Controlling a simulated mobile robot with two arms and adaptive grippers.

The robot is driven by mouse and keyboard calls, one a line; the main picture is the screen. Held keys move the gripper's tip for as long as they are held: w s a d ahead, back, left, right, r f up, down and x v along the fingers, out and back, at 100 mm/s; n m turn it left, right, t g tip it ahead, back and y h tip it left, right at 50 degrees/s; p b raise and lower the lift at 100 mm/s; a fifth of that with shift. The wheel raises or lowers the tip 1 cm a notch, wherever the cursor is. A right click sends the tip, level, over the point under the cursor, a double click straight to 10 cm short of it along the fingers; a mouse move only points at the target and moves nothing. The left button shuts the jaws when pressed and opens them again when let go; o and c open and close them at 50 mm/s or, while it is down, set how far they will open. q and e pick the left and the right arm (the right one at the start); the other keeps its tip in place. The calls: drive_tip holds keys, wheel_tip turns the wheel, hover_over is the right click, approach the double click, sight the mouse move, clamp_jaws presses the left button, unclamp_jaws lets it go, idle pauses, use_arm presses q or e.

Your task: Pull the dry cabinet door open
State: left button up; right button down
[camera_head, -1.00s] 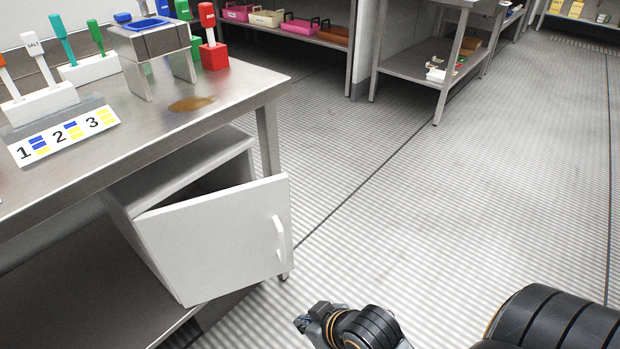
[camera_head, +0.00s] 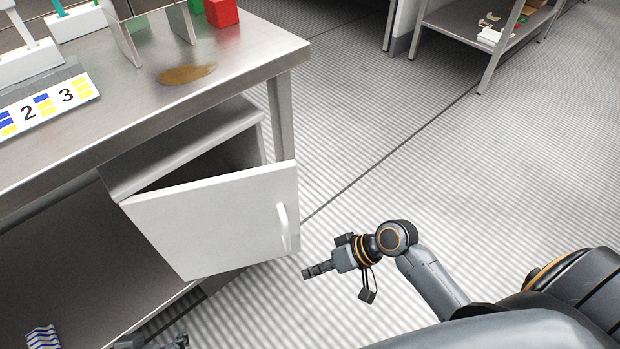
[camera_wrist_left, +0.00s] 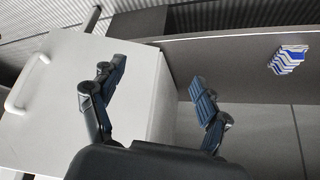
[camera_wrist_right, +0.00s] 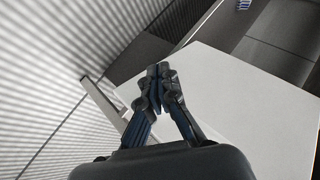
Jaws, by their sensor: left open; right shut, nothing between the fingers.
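The white dry cabinet (camera_head: 185,150) stands under the metal table. Its door (camera_head: 215,222) is ajar, with a dark gap along its top edge. The door's handle (camera_head: 283,227) is at its right side, and it also shows in the left wrist view (camera_wrist_left: 25,85). My right gripper (camera_head: 306,273) is shut and empty, just right of the door's lower right corner; the door (camera_wrist_right: 245,110) fills much of the right wrist view behind its fingers. My left gripper (camera_wrist_left: 158,72) is open and empty, with the door's face behind its left finger; only part of it shows at the head view's bottom edge.
The table (camera_head: 235,75) holds a number card (camera_head: 45,108), a red block (camera_head: 222,12) and a brown spill (camera_head: 187,74). A blue-and-white striped item (camera_head: 42,340) lies on the lower shelf.

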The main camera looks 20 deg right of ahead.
drive_tip(key=w+d+r+m+t+y, duration=0.5)
drive_tip(key=w+d+r+m+y, duration=0.2)
drive_tip(key=w+d+r, duration=0.55)
drive_tip(key=w+x, duration=0.1)
drive_tip(key=x, duration=0.9)
use_arm(q)
drive_tip(key=shift+s+a+f+g+y+p, duration=0.1)
drive_tip(key=shift+s+a+f+g+p, duration=0.1)
drive_tip(key=shift+s+g, duration=0.35)
drive_tip(key=shift+s+a+f+g+y+p, duration=0.15)
drive_tip(key=shift+s+g, duration=0.1)
drive_tip(key=shift+s, duration=0.55)
drive_tip(key=shift+s+a+f+g+y+p, duration=0.1)
drive_tip(key=shift+s+f+g, duration=0.1)
drive_tip(key=shift+s+g, duration=0.35)
use_arm(e)
drive_tip(key=shift+s+r, duration=0.2)
drive_tip(key=shift+s, duration=2.05)
use_arm(q)
drive_tip(key=shift+s, duration=0.2)
use_arm(e)
drive_tip(key=shift+a, duration=0.1)
